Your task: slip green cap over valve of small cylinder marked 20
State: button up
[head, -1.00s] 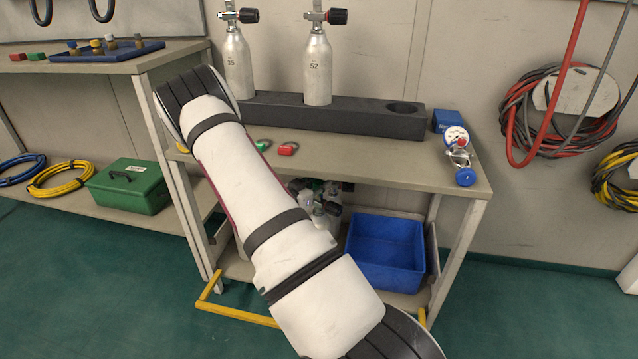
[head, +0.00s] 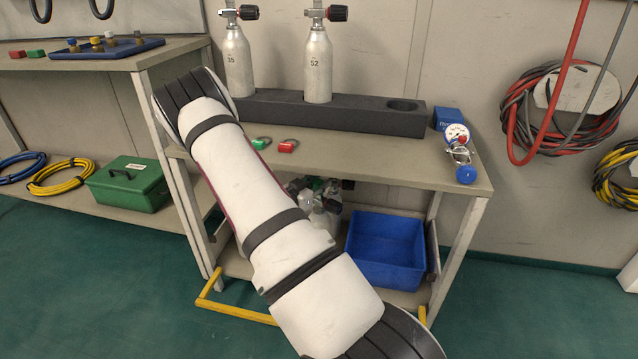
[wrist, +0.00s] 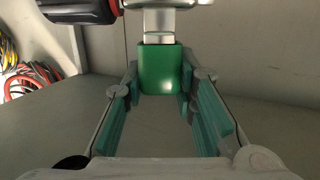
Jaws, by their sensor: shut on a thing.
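The green cap (wrist: 160,66) is held between the pads of my gripper (wrist: 160,88) in the wrist view. A shiny metal valve (wrist: 158,24) stands directly behind and above the cap, with a black and red knob (wrist: 75,10) at its left. The cap's top edge meets the metal stem in the picture; I cannot tell how far it sits over it. In the head view, small cylinders (head: 333,210) stand on the lower shelf, partly behind my arm, with a bit of green among their valves. My gripper is hidden there. No 20 marking is legible.
Tall cylinders marked 35 (head: 238,62) and 52 (head: 318,68) stand in a dark rack (head: 365,116). A blue bin (head: 385,250) sits right of the small cylinders.

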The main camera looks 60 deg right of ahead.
jog(key=shift+f, duration=1)
dwell(0.8)
jog(key=o, duration=0.9)
jog(key=a+r, duration=0.1)
jog(key=a, duration=1)
jog(key=shift+a+r, duration=0.35)
jog(key=shift+a, duration=0.05)
